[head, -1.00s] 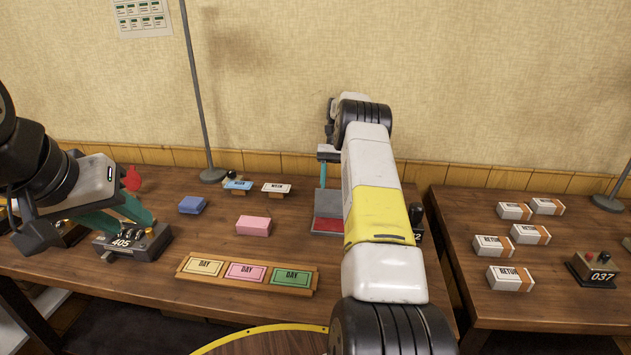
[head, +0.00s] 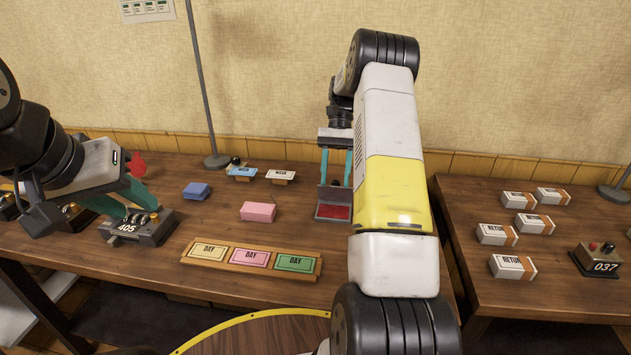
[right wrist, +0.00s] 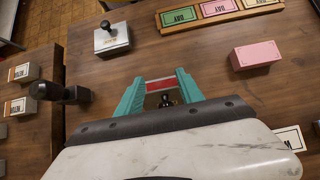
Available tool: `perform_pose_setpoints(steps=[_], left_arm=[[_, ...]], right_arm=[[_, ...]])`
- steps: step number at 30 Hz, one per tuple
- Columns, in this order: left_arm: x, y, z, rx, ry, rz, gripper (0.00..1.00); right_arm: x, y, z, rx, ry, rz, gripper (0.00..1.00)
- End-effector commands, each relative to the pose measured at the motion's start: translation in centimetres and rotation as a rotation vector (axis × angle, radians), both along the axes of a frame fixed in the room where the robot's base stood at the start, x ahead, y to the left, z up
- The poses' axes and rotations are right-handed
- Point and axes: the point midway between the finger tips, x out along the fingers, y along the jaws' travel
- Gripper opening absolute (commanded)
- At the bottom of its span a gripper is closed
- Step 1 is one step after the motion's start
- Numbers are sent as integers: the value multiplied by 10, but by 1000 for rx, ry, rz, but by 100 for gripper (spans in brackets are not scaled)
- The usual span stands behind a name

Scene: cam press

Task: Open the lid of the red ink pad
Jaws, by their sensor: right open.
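The red ink pad (head: 333,212) lies on the table at centre right, its red surface showing toward me. A grey panel, apparently its lid, stands up behind the red surface. My right gripper (head: 335,178) is open above and behind the pad, one teal finger at each side. In the right wrist view the red surface (right wrist: 160,84) shows between the fingertips, with a small dark knob nearer the palm; I cannot tell whether the fingers touch the lid. My left gripper (head: 125,208) is at the grey 405 device (head: 142,228); its tips are partly unclear.
A pink block (head: 258,212), a blue block (head: 197,190) and a wooden rack (head: 220,268) of DAY cards lie left of the pad. A grey block with a black knob (right wrist: 112,38) stands nearby in the right wrist view. Boxes (head: 512,266) occupy the right table.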

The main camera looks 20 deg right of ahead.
Motion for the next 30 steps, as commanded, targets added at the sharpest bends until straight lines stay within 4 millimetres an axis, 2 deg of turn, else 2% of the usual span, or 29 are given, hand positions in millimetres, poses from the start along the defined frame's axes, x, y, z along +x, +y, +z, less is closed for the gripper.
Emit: perform_pose_setpoints(steps=[6, 12, 18, 30], left_arm=[[0, 0, 0, 0, 0, 0, 36], [0, 0, 0, 0, 0, 0, 36], [0, 0, 0, 0, 0, 0, 36], [0, 0, 0, 0, 0, 0, 36]], right_arm=[[-38, 18, 5, 0, 0, 1, 44], [-65, 31, 7, 0, 0, 1, 44], [-77, 37, 8, -1, 0, 1, 44], [-78, 39, 13, -2, -20, 5, 44]])
